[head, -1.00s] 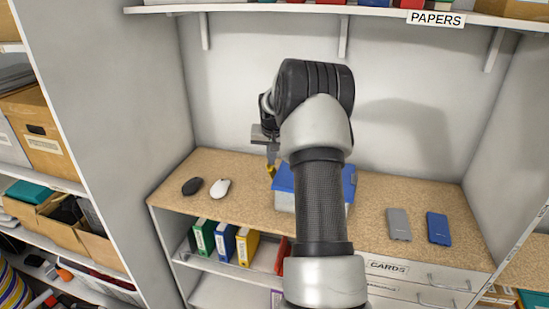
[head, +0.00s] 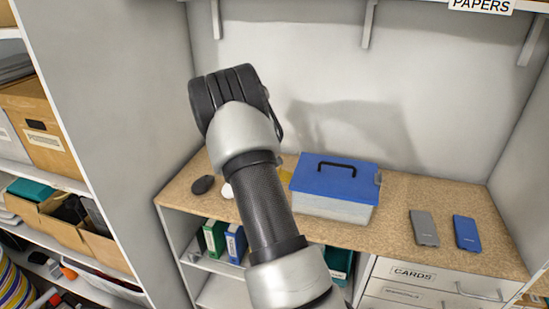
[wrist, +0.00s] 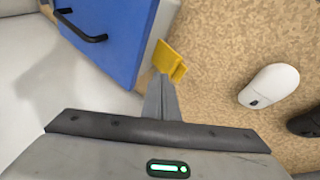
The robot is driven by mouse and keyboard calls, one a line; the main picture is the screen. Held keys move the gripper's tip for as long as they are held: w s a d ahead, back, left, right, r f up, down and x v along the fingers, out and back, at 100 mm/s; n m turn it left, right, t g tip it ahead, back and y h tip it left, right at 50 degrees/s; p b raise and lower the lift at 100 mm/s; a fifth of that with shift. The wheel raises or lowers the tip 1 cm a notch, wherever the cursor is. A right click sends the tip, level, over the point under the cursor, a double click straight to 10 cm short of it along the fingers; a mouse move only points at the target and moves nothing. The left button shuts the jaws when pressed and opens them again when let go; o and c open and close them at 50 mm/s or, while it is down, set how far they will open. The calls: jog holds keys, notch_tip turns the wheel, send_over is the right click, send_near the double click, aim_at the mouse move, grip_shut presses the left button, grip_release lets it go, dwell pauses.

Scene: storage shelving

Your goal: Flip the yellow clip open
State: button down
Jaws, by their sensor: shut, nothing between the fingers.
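A box with a blue lid (head: 333,178) and pale body (head: 330,208) stands on the counter, its lid down. The yellow clip (wrist: 170,60) sticks out from the side of the box in the wrist view. In the head view only a small bit of the clip (head: 287,174) shows, at the box's left. My gripper (wrist: 161,82) is shut and empty, its fingertips close to the clip in the wrist view. I cannot tell whether they touch it. In the head view my arm hides the gripper.
A white mouse (wrist: 269,86) and a black mouse (head: 203,185) lie left of the box. A grey phone-like slab (head: 424,228) and a blue one (head: 467,232) lie to its right. The back wall (head: 290,70) stands close behind. The counter between box and slabs is clear.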

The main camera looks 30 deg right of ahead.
jog(key=shift+f, duration=0.25)
jog(key=shift+s+d+f+b, duration=0.1)
jog(key=shift+s+d+b, duration=0.3)
jog(key=shift+s+b, duration=0.05)
jog(key=shift+r, duration=0.4)
jog(key=w+p+v, duration=0.1)
jog(key=v, duration=1)
jog(key=shift+w+a+r, duration=0.15)
jog(key=shift+w+a, duration=0.05)
jog(key=shift+a, duration=0.15)
